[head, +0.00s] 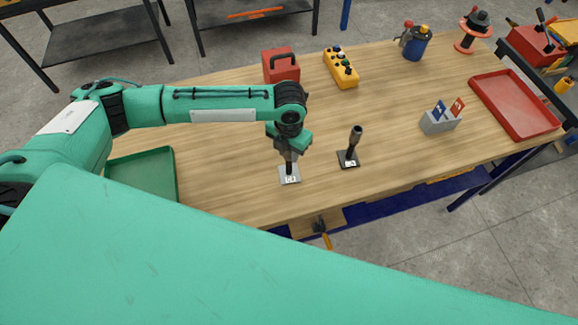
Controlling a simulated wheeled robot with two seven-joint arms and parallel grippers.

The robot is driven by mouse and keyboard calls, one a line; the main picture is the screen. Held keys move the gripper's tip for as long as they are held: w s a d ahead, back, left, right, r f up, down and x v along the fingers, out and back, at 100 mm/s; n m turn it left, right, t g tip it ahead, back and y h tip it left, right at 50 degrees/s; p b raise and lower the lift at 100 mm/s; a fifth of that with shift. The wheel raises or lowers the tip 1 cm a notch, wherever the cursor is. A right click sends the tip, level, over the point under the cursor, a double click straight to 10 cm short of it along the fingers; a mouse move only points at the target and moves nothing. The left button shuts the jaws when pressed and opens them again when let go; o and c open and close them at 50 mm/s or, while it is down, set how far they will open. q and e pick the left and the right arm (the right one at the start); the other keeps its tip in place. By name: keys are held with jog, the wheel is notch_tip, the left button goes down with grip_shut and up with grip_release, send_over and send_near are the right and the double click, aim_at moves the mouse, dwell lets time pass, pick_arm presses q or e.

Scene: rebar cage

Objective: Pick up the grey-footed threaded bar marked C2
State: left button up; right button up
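A threaded bar with a light grey square foot (290,176) stands upright on the wooden table. A white label is on its foot, too small to read surely. My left gripper (288,154) points down right over this bar, and the bar's upper part is hidden by it. I cannot tell whether the fingers are closed on the bar or just around it. A second bar, dark with a black foot (349,159), stands to the right with a white label. My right gripper is not in view.
A green tray (172,165) lies at the left and a red tray (515,103) at the right. A red toolbox (281,66), yellow button box (341,69), blue container (415,46) and grey holder with small flags (440,123) stand around. The table's middle is clear.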

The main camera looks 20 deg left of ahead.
pick_arm(q)
grip_shut()
jog(key=shift+r, duration=0.15)
